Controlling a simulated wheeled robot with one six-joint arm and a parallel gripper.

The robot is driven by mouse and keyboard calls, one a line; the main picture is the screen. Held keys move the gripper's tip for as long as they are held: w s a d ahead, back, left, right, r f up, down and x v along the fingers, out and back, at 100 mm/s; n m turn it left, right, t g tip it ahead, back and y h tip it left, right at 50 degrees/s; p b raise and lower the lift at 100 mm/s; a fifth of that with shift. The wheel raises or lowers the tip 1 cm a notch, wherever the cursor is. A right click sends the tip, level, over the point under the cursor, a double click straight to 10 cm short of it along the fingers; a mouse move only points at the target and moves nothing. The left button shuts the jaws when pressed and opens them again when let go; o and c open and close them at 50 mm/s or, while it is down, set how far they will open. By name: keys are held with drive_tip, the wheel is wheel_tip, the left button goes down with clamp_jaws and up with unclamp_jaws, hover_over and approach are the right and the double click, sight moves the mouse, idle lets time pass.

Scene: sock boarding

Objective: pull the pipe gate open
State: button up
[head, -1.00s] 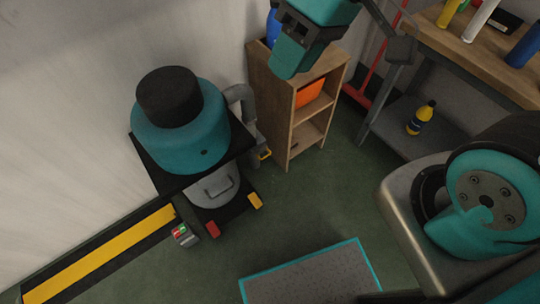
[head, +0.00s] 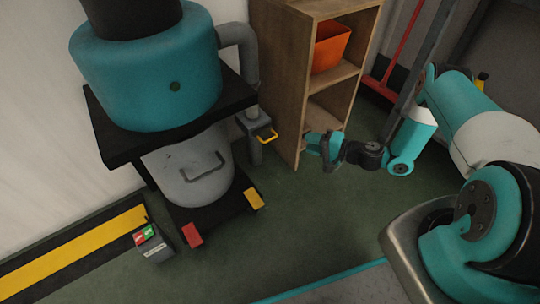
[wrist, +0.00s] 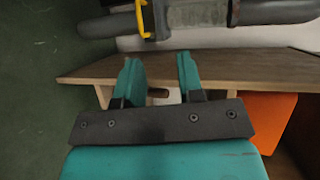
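The pipe gate (head: 256,124) is a small grey block in the vertical grey pipe (head: 246,62) beside the teal machine. Its yellow handle (head: 268,136) sticks out toward the right. In the wrist view the yellow handle (wrist: 143,20) is at the top, beyond my fingertips and slightly left, against the grey pipe (wrist: 200,12). My gripper (head: 308,143) is right of the handle, in front of the shelf, pointing toward the gate. In the wrist view my gripper (wrist: 157,68) is open, with nothing between its two teal fingers. It is apart from the handle.
A wooden shelf (head: 282,75) with an orange bin (head: 330,46) stands close behind my gripper. The teal machine (head: 150,70) has a grey canister (head: 190,175) below. A button box (head: 152,246) and red pedal (head: 192,235) are low left. Green floor is clear in front.

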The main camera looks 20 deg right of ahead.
drive_tip(key=m+t, duration=0.1)
approach(270, 140)
drive_tip(key=shift+h, duration=0.4)
drive_tip(key=shift+b+x, duration=4.2)
drive_tip(key=shift+x, duration=0.95)
drive_tip(key=shift+r, duration=0.1)
drive_tip(key=shift+m, duration=0.3)
clamp_jaws()
